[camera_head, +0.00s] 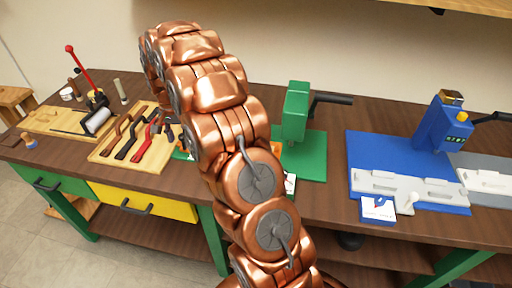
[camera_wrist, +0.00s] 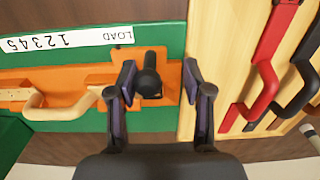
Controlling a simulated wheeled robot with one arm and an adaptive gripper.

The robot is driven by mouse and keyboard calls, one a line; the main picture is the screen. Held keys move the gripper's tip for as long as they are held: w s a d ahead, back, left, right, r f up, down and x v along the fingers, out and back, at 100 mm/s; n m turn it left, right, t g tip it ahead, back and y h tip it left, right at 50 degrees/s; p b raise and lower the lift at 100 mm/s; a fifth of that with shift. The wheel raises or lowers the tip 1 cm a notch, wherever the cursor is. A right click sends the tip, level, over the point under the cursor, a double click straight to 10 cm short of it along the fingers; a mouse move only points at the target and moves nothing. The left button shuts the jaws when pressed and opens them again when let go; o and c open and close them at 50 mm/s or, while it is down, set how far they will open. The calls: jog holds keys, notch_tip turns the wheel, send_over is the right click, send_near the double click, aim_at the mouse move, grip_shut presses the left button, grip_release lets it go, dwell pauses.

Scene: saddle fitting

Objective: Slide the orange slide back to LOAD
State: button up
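In the wrist view, the orange slide (camera_wrist: 112,84) lies in a green base (camera_wrist: 160,38). A black knob (camera_wrist: 150,80) stands on its right part. A white scale strip (camera_wrist: 66,39) on the base reads LOAD and 1 to 5, upside down in this view. The word LOAD is at its right end, near the knob. My gripper (camera_wrist: 158,74) is open, with one finger on each side of the knob. The left finger is close to the knob; a wider gap shows at the right. In the head view my arm hides the gripper and most of the slide.
A pale wooden handle (camera_wrist: 62,104) is left of the knob. A wooden board (camera_wrist: 225,50) with a red-handled tool (camera_wrist: 266,75) and dark tools lies close on the right. In the head view, a green press (camera_head: 296,112) and a blue press (camera_head: 440,125) stand further right.

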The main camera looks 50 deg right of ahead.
jog(key=shift+r, duration=0.15)
jog(key=shift+s+r, duration=0.1)
jog(key=shift+r, duration=2.75)
